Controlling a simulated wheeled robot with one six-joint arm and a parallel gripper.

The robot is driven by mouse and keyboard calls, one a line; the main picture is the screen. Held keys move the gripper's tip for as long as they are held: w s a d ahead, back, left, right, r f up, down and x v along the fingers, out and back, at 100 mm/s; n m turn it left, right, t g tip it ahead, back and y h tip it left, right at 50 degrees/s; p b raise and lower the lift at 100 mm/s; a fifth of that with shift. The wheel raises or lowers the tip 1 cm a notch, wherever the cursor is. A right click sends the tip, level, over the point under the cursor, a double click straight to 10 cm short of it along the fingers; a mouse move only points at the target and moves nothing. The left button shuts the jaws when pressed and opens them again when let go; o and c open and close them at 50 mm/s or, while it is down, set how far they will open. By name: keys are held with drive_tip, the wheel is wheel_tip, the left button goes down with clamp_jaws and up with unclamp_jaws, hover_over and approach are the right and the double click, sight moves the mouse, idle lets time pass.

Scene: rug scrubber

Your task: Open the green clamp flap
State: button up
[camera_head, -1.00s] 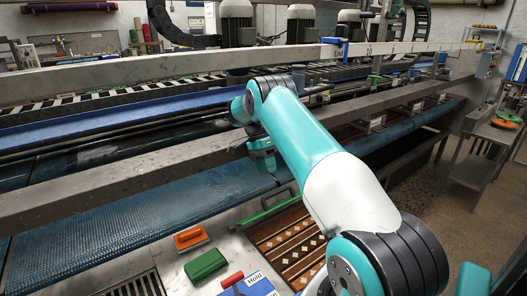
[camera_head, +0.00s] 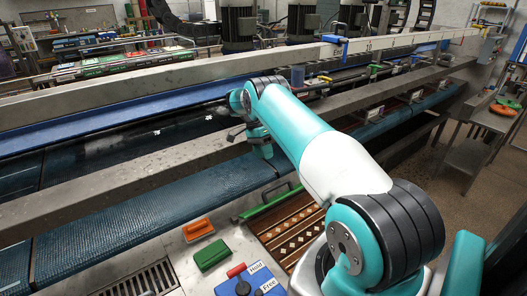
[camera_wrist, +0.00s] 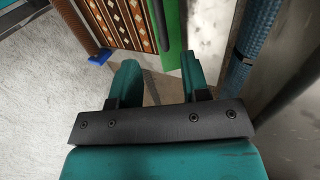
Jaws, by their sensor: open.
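The green clamp flap (camera_head: 268,204) is a long green bar along the far edge of a brown patterned rug (camera_head: 290,228), with a dark handle at its top. In the wrist view the green bar (camera_wrist: 173,35) runs down beside the rug (camera_wrist: 130,22), and its lower end sits just ahead of my jaws. My gripper (camera_wrist: 160,78) is open, its two teal fingers apart with nothing between them. In the head view my gripper (camera_head: 263,148) hangs beyond the flap, above the blue belt, partly hidden by my arm.
A green brush (camera_head: 212,256) and an orange brush (camera_head: 198,229) lie on the pale bench left of the rug. A blue control box (camera_head: 250,284) labelled Hold and Free stands in front. A grey beam (camera_head: 110,190) runs behind.

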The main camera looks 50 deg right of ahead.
drive_tip(key=shift+s+d, duration=0.1)
drive_tip(key=shift+d, duration=0.05)
drive_tip(key=c, duration=0.5)
drive_tip(key=shift+n+t+h, duration=0.3)
drive_tip(key=shift+n+h, duration=0.2)
drive_tip(key=shift+h, duration=0.3)
drive_tip(key=s+d+b, duration=0.1)
drive_tip(key=d, duration=0.1)
drive_tip(key=s+d+f+b, duration=0.1)
drive_tip(key=s+d, duration=0.1)
drive_tip(key=shift+s+d, duration=0.1)
drive_tip(key=shift+s, duration=0.05)
clamp_jaws()
drive_tip(key=s+f+n+t+b, duration=0.15)
drive_tip(key=s+t+b, duration=0.25)
drive_tip(key=s, duration=0.4)
drive_tip(key=s+a+r+m+t+b, duration=0.2)
drive_tip(key=s+a+t, duration=0.3)
drive_tip(key=a, duration=0.2)
drive_tip(key=p, duration=0.5)
hover_over(279, 198)
drive_tip(key=s, duration=0.1)
wheel_tip(279, 198, down, 10)
drive_tip(key=r, duration=0.1)
drive_tip(key=shift+w+f+m, duration=0.25)
drive_tip(key=shift+w+f, duration=0.25)
